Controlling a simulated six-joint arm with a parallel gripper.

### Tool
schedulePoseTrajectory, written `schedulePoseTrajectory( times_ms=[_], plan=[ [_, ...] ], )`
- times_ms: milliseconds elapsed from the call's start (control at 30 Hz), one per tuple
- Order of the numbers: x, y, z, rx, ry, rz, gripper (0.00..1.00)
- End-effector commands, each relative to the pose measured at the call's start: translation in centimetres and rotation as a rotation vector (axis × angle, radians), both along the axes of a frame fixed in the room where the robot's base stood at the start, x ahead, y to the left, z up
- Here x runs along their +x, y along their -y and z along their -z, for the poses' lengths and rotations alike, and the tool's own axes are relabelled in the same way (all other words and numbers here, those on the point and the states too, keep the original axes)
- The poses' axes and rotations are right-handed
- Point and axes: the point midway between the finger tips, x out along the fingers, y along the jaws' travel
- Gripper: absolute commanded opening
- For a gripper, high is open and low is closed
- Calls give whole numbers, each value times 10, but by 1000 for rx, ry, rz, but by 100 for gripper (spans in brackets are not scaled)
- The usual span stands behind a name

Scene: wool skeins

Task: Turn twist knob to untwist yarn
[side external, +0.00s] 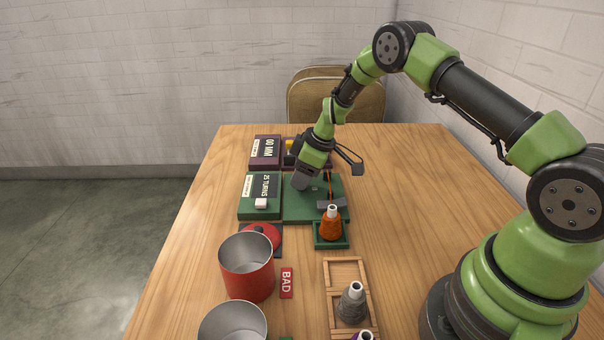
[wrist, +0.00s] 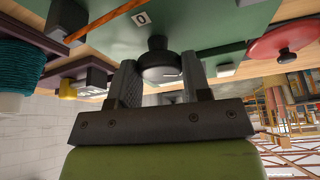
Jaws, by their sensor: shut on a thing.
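The twist knob (wrist: 158,62) is black and round and stands on a green board (wrist: 205,25). My gripper (wrist: 160,80) is shut on the knob, one finger on each side of it. In the side view my gripper (side external: 302,184) points down at the green board (side external: 298,212) and hides the knob. A strand of orange yarn (wrist: 108,20) crosses the board in the wrist view, beside a small white "0" label (wrist: 141,18). An orange yarn cone (side external: 331,226) stands in a green tray at the board's near end.
A green "25 TURNS" panel (side external: 270,187) lies left of the board. A red pot (side external: 247,280), a red lid (side external: 262,233) and a "BAD" tag (side external: 287,282) are nearer. A wooden rack (side external: 344,262) holds a grey cone (side external: 351,306).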

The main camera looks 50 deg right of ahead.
Motion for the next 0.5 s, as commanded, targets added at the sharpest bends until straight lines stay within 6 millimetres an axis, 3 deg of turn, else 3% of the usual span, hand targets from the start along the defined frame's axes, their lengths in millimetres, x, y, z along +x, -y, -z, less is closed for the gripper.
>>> schedulePoseTrajectory(
  times_ms=[267, 500],
  plan=[
    [0, 0, 0, 0, 0, 45, 21],
    [0, -1, -1, 1, 1, 190, 21]
  ],
)
